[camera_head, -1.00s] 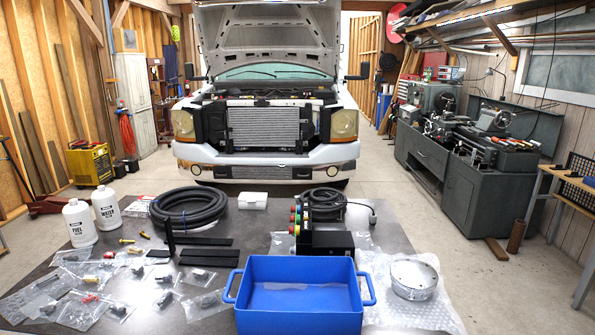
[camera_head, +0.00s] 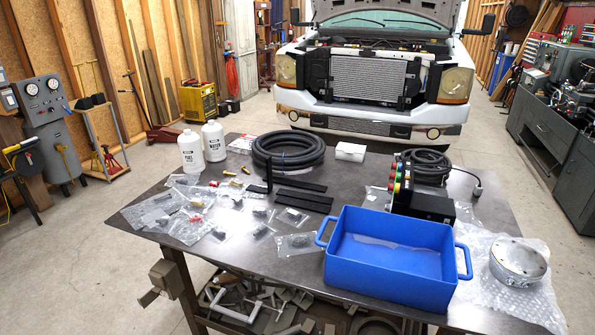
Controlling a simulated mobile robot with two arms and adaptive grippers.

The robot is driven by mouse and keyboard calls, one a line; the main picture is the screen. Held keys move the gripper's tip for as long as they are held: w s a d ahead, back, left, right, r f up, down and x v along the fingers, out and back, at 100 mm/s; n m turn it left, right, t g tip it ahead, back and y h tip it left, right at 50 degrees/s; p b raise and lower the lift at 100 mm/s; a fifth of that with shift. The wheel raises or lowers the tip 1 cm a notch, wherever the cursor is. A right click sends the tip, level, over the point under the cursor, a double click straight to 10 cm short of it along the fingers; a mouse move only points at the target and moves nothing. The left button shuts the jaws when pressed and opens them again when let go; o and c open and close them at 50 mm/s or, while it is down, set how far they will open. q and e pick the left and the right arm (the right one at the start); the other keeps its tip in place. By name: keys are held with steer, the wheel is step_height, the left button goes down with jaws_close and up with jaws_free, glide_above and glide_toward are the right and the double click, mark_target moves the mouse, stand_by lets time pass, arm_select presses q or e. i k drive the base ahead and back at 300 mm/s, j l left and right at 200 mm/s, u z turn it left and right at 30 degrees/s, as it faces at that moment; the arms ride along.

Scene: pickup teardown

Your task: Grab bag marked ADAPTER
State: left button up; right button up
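Several clear plastic bags with small parts lie flat on the left half of the dark table (camera_head: 345,185). One large bag (camera_head: 150,212) lies at the left edge, and another with red parts (camera_head: 190,226) lies beside it. Smaller bags with dark parts lie to the right, such as one by the front edge (camera_head: 263,232), one near the black bars (camera_head: 293,217) and one left of the blue bin (camera_head: 298,242). The labels are too small to read, so I cannot tell which bag is marked ADAPTER. Neither of my grippers is in view.
A blue bin (camera_head: 350,279) stands at the front, empty-looking. Two white bottles (camera_head: 191,151) and a coiled black hose (camera_head: 289,150) stand behind the bags. Black bars (camera_head: 303,201), a control box (camera_head: 425,207) and a metal disc on bubble wrap (camera_head: 517,262) are also on the table.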

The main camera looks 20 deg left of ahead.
mark_target(193, 203)
steer(key=i+j+u, duration=0.4)
steer(key=i+j, duration=0.9)
steer(key=i, duration=0.05)
